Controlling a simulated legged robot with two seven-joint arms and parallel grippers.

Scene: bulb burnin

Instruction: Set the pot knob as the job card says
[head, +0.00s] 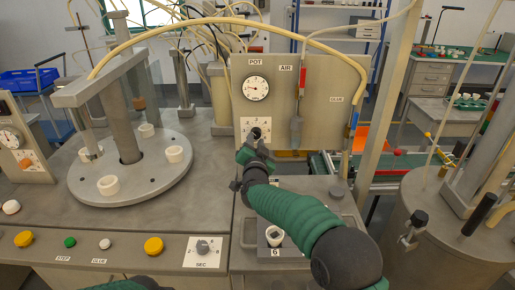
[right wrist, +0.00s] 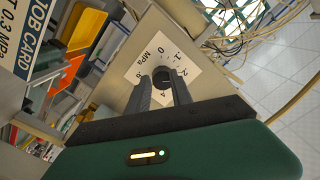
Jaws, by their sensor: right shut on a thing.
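The pot knob (right wrist: 162,77) is a small dark round knob on a white dial plate marked in MPa. In the head view the dial plate (head: 247,124) is on the grey panel under the POT gauge (head: 256,89). My right gripper (head: 257,138) is at the knob; in the right wrist view its two fingers (right wrist: 163,84) are shut on the knob's sides. The knob's pointer cannot be made out. The job card (right wrist: 31,35) shows partly at upper left in the right wrist view, with text like "T 0.3 MPa". My left gripper is out of view.
A red and grey air tool (head: 297,120) hangs right of the dial. A holder with a white cup (head: 274,236) sits below my right arm. A round turntable (head: 130,190) with white cups is at left. A SEC knob (head: 203,247) and coloured buttons line the front.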

